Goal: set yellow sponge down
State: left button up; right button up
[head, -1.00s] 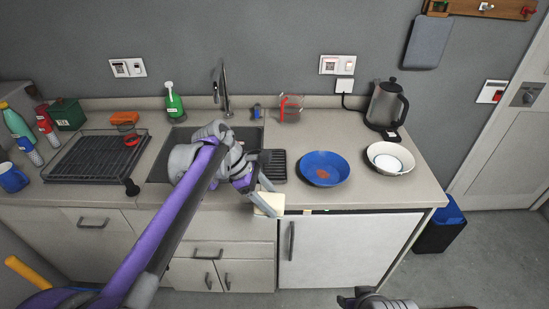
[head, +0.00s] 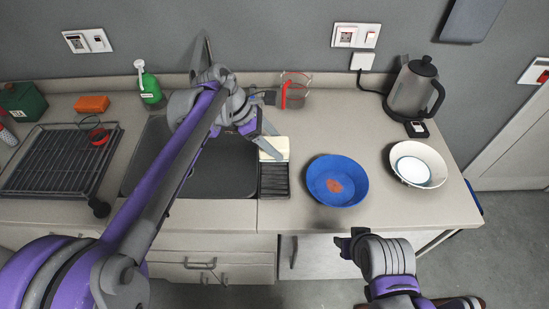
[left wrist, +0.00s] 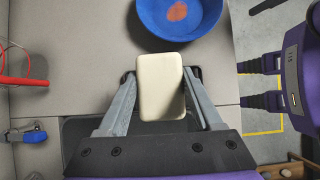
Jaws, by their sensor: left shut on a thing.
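The sponge (head: 273,149) is a pale yellow, rounded block. My left gripper (head: 270,150) is shut on it. In the head view the sponge is at the back end of a small black ribbed tray (head: 273,182), right of the sink. In the left wrist view the sponge (left wrist: 160,87) sits between the two fingertips of the left gripper (left wrist: 161,80), beside the blue bowl. I cannot tell whether it touches the surface below. My right gripper (head: 348,245) is low in the head view, in front of the counter; its jaws are unclear.
A blue bowl (head: 323,186) with a reddish-brown patch stands right of the black tray. A cream bowl (head: 432,160), a kettle (head: 412,95) and a red-handled measuring cup (head: 294,92) stand around. The sink (head: 225,170) lies left. Counter between tray and blue bowl is bare.

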pick_arm(q)
notch_tip(320, 180, down, 3)
jog(key=shift+s+f, duration=0.1)
jog(key=shift+s, duration=0.05)
jog(key=shift+f, duration=2.15)
jog(key=shift+f, duration=0.2)
jog(key=o, duration=1.2)
jog(key=shift+r, duration=0.1)
